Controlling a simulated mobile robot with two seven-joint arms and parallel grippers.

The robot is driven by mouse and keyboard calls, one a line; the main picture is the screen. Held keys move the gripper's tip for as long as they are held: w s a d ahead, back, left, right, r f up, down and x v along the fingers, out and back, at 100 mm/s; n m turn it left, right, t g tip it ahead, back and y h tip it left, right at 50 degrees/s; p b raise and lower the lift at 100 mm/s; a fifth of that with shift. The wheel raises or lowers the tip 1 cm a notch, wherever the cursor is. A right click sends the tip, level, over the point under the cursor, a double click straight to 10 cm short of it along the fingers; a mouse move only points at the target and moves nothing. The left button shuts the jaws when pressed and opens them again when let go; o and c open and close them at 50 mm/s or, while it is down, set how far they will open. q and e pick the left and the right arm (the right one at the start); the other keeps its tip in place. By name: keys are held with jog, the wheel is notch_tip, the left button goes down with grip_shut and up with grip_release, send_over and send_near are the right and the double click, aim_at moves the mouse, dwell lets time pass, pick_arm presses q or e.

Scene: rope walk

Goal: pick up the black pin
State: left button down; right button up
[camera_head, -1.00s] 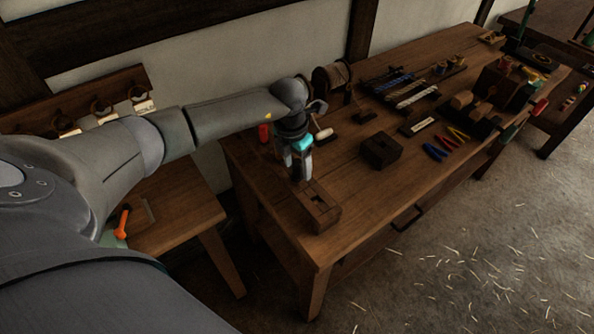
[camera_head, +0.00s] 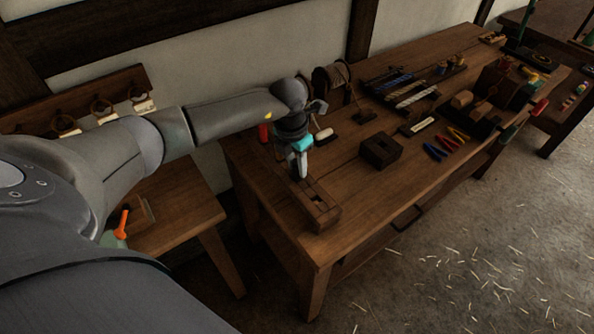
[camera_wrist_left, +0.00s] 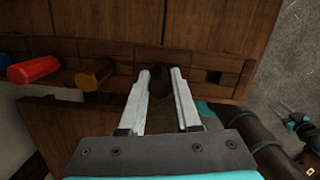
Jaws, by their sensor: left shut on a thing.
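My left gripper (camera_head: 299,172) points down over the near left end of the workbench, at a slotted wooden block (camera_head: 322,214). In the left wrist view its two pale fingers (camera_wrist_left: 161,78) are shut on the black pin (camera_wrist_left: 158,88), a short dark piece between the fingertips. The pin's lower part is hidden, so I cannot tell whether it is clear of the wood. My right gripper (camera_wrist_left: 291,116) shows small and dark at the right edge of the left wrist view, too small to read.
A red pin (camera_wrist_left: 36,68) and a brownish-yellow pin (camera_wrist_left: 95,74) stand beside the gripper. A dark square block (camera_head: 381,150), colored-handled tools (camera_head: 446,143) and a rope reel (camera_head: 331,78) lie farther along the bench.

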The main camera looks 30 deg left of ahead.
pick_arm(q)
jog(key=shift+r, duration=0.1)
notch_tip(320, 180, up, 20)
dwell(0.6)
dwell(1.1)
